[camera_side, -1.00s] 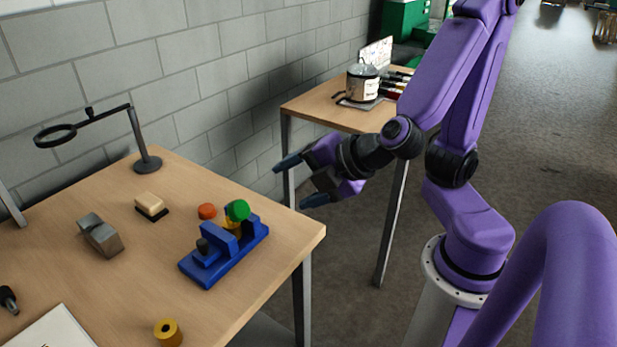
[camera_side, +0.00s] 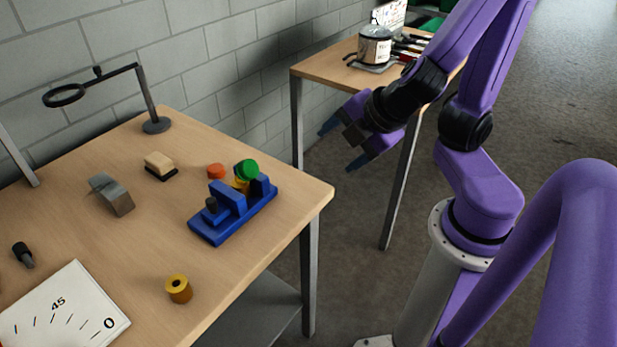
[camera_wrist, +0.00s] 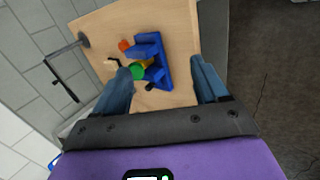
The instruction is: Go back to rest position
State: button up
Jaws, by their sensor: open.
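My gripper (camera_side: 337,147) is open and empty, off the right edge of the wooden table (camera_side: 250,264), above the floor gap before the back table. In the wrist view my gripper (camera_wrist: 168,84) has its two fingers wide apart. The blue crimper fixture (camera_side: 230,222) sits on the table near its right corner, apart from my gripper. A green round piece (camera_side: 247,169) and a yellow piece (camera_side: 240,186) are at the fixture's far side. In the wrist view the blue fixture (camera_wrist: 150,50) and green piece (camera_wrist: 138,71) appear between the fingers.
On the table are an orange cylinder (camera_side: 216,171), a yellow spool (camera_side: 179,289), a brush (camera_side: 160,165), a grey block (camera_side: 112,194), a black-handled tool (camera_side: 23,254), an angle sheet (camera_side: 66,310) and a ring stand (camera_side: 156,124). A back table (camera_side: 318,70) holds a pot (camera_side: 374,46).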

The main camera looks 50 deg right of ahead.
jog(key=s+f+m+g+y, duration=0.1)
jog(key=s+f+m+g, duration=0.1)
jog(key=s+m+g, duration=0.2)
jog(key=s+g, duration=0.3)
jog(key=s, duration=0.2)
jog(key=shift+d, duration=0.3)
dwell(1.0)
